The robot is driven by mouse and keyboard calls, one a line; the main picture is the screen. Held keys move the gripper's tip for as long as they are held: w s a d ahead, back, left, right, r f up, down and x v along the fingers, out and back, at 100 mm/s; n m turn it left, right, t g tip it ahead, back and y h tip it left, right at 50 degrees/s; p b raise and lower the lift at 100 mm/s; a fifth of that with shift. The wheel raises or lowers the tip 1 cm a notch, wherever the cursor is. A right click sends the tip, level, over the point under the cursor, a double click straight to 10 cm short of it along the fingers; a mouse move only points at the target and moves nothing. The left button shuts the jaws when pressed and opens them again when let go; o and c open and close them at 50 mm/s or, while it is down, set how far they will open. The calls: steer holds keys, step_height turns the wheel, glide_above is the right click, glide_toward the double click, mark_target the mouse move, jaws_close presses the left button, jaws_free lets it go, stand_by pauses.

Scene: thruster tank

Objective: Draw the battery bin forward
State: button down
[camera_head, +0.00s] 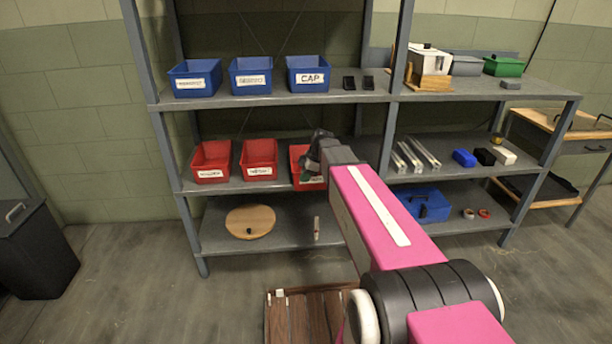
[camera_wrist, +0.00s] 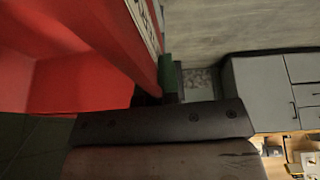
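Three red bins stand on the middle shelf: a left one (camera_head: 211,160), a middle one (camera_head: 259,158) and a right one (camera_head: 298,152). Their white labels are too small or too covered to read surely, so I cannot tell which is the battery bin. My gripper (camera_head: 312,172) is at the front of the right red bin and covers part of it. In the wrist view a red bin (camera_wrist: 75,75) fills the left side, with its labelled front wall close to a green fingertip (camera_wrist: 171,74). The other finger is hidden, so the grip is unclear.
Blue bins (camera_head: 250,76) stand on the top shelf. Metal channels (camera_head: 418,155) and small blocks lie right of my arm. A wooden disc (camera_head: 250,221) and a blue toolbox (camera_head: 424,206) are on the bottom shelf. A wooden pallet (camera_head: 305,318) lies on the floor in front.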

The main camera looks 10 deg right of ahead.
steer(key=c, duration=1.3)
jaws_free()
steer(key=shift+o, duration=0.2)
steer(key=shift+r, duration=0.1)
steer(key=v, duration=1)
steer(key=shift+r, duration=0.3)
steer(key=shift+s+d+f, duration=0.1)
steer(key=shift+s+d, duration=0.05)
